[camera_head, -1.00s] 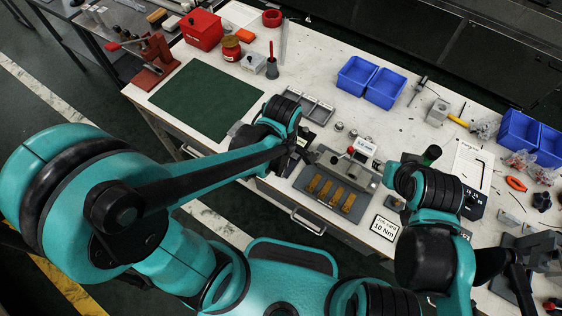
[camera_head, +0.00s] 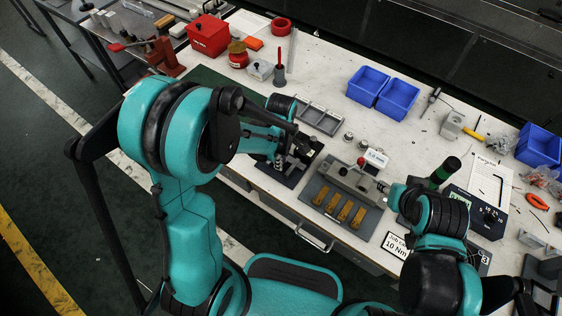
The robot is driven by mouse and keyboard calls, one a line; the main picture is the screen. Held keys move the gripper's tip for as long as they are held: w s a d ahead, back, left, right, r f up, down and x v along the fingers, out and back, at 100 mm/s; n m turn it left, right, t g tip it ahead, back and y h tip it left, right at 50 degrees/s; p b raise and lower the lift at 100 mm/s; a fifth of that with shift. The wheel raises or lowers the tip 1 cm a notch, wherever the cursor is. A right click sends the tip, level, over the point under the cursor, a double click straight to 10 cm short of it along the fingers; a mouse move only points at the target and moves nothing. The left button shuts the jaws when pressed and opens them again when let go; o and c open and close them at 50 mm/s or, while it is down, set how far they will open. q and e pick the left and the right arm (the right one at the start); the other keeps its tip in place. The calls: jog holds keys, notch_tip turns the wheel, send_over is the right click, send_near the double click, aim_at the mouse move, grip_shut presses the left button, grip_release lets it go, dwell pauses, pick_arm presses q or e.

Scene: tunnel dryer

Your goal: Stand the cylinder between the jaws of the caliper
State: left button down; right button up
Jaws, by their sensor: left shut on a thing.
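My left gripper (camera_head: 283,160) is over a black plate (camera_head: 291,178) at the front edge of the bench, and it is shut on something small. The held piece is mostly hidden by the gripper and arm; a small metallic bit shows at the fingers, and I cannot tell whether it touches the plate. Two small metal cylinders (camera_head: 348,138) stand on the bench behind the grey fixture. I cannot clearly make out the caliper or its jaws; dark parts beside the left gripper may belong to it. My right arm's wrist (camera_head: 432,207) is at the right; its fingers are not distinguishable.
A grey fixture (camera_head: 352,178) with a red knob stands behind several brass pieces (camera_head: 338,206) on a dark tray. A grey divided tray (camera_head: 320,117) lies behind my left gripper. Blue bins (camera_head: 368,82) stand farther back.

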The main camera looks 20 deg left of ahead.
pick_arm(q)
jog(key=shift+r, duration=0.15)
jog(key=shift+s, duration=0.1)
jog(key=c, duration=1.8)
grip_release()
jog(key=shift+f, duration=0.25)
jog(key=o, duration=0.4)
jog(key=shift+r, duration=0.1)
jog(key=shift+r, duration=0.1)
